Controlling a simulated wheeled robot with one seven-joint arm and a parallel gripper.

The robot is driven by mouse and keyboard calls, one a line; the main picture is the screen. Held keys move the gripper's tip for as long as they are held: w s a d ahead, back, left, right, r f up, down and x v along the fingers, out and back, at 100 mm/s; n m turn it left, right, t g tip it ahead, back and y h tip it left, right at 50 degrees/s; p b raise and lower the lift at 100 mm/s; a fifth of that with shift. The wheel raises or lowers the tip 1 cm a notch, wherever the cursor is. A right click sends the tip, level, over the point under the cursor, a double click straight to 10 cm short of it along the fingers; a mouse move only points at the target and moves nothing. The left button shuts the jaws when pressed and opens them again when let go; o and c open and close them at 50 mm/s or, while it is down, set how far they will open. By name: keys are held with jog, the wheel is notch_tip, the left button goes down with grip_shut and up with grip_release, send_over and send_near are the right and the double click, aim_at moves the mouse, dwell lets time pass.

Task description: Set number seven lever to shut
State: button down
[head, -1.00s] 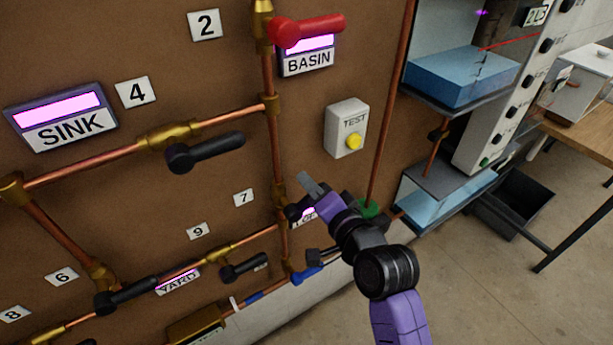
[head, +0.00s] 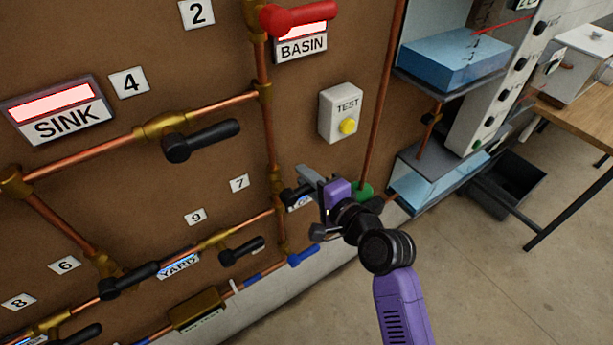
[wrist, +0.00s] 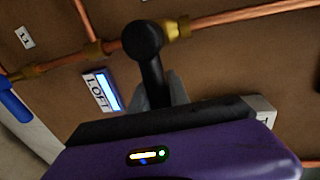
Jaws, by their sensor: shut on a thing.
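The number seven lever (head: 289,195) is black and sits on the vertical copper pipe, below and right of the number 7 tag (head: 239,183). Its handle points right, roughly across the pipe, and its end is hidden behind my gripper (head: 313,187). In the wrist view the lever (wrist: 150,62) runs from its round hub by a brass fitting down between the grey fingers of my gripper (wrist: 158,94). My gripper is shut on the handle. The LOFT sign (wrist: 103,91) beside it shows a lit bluish-white panel.
The blue lever (head: 302,257) sits low, below my gripper. The number nine lever (head: 242,250) is at lower left. The TEST box (head: 341,113) with a yellow button is above. A green round part (head: 362,192) is just right of the gripper. Open floor lies at right.

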jog(key=shift+f, duration=0.15)
jog(key=c, duration=1.3)
grip_release()
jog(key=shift+o, duration=0.2)
jog(key=b+v, duration=0.1)
jog(key=v, duration=0.7)
jog(key=shift+w, duration=0.1)
